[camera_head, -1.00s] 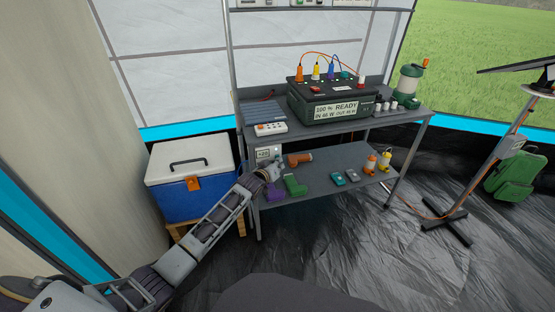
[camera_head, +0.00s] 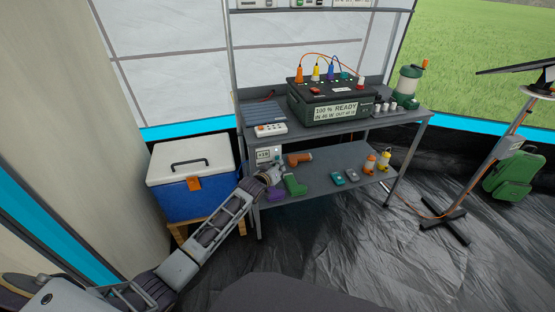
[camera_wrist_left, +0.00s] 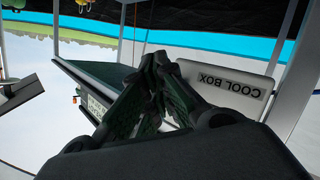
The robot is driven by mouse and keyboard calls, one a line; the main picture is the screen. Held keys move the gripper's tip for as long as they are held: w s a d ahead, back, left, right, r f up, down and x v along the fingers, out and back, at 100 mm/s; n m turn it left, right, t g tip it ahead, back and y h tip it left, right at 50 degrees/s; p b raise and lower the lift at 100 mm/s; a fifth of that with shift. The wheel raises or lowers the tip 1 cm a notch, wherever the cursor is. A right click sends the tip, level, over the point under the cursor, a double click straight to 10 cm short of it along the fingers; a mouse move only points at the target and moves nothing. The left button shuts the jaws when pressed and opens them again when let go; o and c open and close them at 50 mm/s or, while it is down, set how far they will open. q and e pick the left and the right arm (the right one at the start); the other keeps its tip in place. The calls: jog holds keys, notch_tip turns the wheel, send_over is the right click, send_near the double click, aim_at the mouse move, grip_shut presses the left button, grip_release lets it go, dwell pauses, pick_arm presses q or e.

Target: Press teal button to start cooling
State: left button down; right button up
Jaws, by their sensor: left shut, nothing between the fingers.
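The white control panel (camera_head: 263,149) stands at the left end of the lower rack shelf, with a small display that seems to read +19. In the left wrist view the panel (camera_wrist_left: 243,105) carries a COOL BOX label, upside down. My left gripper (camera_head: 275,172) is just in front of and below the panel. In the left wrist view its dark fingers (camera_wrist_left: 160,62) are shut and empty, and they cover part of the panel. My right gripper is not in view.
A blue cooler (camera_head: 193,190) with a white lid stands left of the rack. A dark power station (camera_head: 330,103) sits on the upper shelf (camera_head: 395,122). Orange, green and purple tools and small teal and grey items lie on the lower shelf (camera_head: 325,188). Floor is open in front.

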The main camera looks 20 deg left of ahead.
pick_arm(q)
jog(key=s+d+p, duration=0.2)
jog(key=s, duration=0.1)
jog(key=s+d+p, duration=0.1)
jog(key=p, duration=0.1)
jog(key=shift+s, duration=0.35)
dwell(0.7)
